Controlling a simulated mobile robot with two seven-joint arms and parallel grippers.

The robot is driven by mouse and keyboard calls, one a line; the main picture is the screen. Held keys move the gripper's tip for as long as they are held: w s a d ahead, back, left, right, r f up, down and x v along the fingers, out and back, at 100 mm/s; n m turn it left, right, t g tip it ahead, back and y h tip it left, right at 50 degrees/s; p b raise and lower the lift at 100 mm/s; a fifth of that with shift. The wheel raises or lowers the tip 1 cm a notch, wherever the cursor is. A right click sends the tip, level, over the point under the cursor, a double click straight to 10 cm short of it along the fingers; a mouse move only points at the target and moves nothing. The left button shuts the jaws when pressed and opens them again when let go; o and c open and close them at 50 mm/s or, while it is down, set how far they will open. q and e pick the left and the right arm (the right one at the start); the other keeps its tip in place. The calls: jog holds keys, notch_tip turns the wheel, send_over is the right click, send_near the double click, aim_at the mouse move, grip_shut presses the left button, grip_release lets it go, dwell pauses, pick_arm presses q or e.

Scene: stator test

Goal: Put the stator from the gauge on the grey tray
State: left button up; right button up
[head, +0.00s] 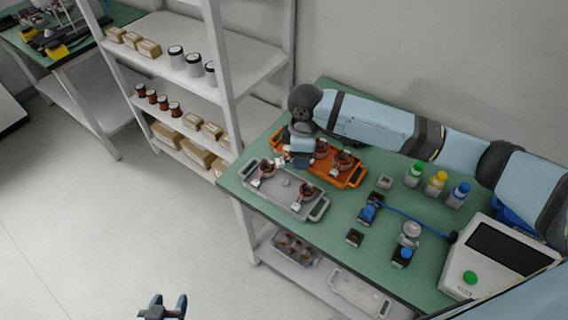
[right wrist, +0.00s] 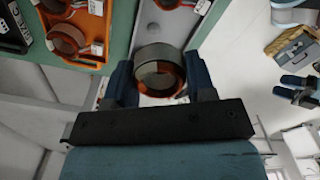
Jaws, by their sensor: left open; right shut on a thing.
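My right gripper (right wrist: 160,82) is shut on a stator (right wrist: 158,70), a dark ring with a copper-coloured lower edge, held between its two fingers. In the head view the right gripper (head: 300,160) is over the back edge of the grey tray (head: 285,206), and the held stator is hidden there. I cannot tell if it touches the tray. Two stators are in the grey tray, one at its left end (head: 266,169) and one at its right end (head: 306,192). My left gripper (head: 163,307) is open and empty over the floor, away from the table.
An orange tray (head: 355,183) with stators lies behind the grey tray. Small blue-topped fixtures (head: 368,214) (head: 402,254), a cable, several capped bottles (head: 437,182) and a tester with a screen (head: 505,248) stand to the right. A shelf (head: 225,90) stands left of the table.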

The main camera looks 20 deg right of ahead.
aim_at(286, 181)
jog(key=a+f+n, duration=0.1)
jog(key=n, duration=0.1)
jog(key=w+f+n, duration=0.1)
jog(key=f+n, duration=0.1)
jog(key=n, duration=0.1)
jog(key=w+a+f+n+b, duration=0.1)
jog(key=f+n, duration=0.1)
jog(key=shift+w+a+f+n, duration=0.1)
jog(key=shift+w+a+n, duration=0.15)
jog(key=shift+a+n, duration=0.05)
jog(key=shift+w+a+f+n, duration=0.2)
jog(key=shift+f+n, duration=0.2)
jog(key=shift+n, duration=0.3)
notch_tip(286, 181, down, 4)
jog(key=b, duration=0.5)
jog(key=shift+f, duration=0.4)
jog(key=shift+b, duration=0.3)
jog(key=shift+f, duration=0.2)
jog(key=shift+f, duration=0.75)
